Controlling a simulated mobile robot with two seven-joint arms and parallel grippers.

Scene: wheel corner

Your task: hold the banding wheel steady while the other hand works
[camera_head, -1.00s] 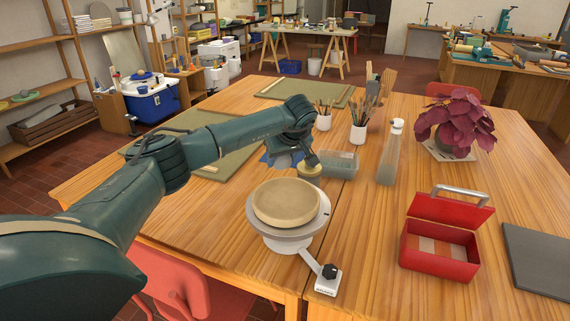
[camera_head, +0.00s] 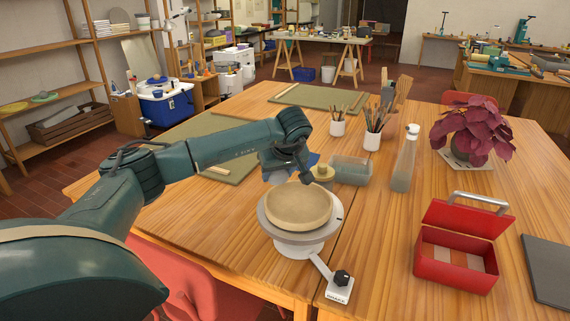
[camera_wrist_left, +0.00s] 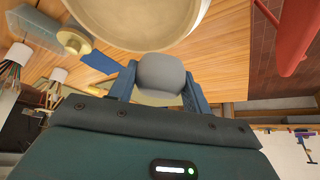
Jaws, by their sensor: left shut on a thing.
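The banding wheel (camera_head: 263,222) stands on the table near its front edge, a light grey disc on a pale base. A round tan clay piece (camera_head: 299,206) rests on it. My left gripper (camera_head: 304,178) is just behind the wheel's far rim; the arm partly hides the fingers. In the left wrist view its blue fingers (camera_wrist_left: 160,84) are shut on a rounded grey thing (camera_wrist_left: 161,72), whose identity I cannot tell. The pale round form of the wheel and clay (camera_wrist_left: 140,22) fills the top of that view. Whether the fingers touch the wheel is unclear. My right gripper is not in view.
A yellowish round thing (camera_head: 323,172) and a clear tub (camera_head: 351,171) stand close behind the wheel. A bottle (camera_head: 404,160), brush pots (camera_head: 372,141) and a plant (camera_head: 472,130) are farther back. An open red box (camera_head: 456,268) is at right. A lever with a black knob (camera_head: 342,277) juts forward.

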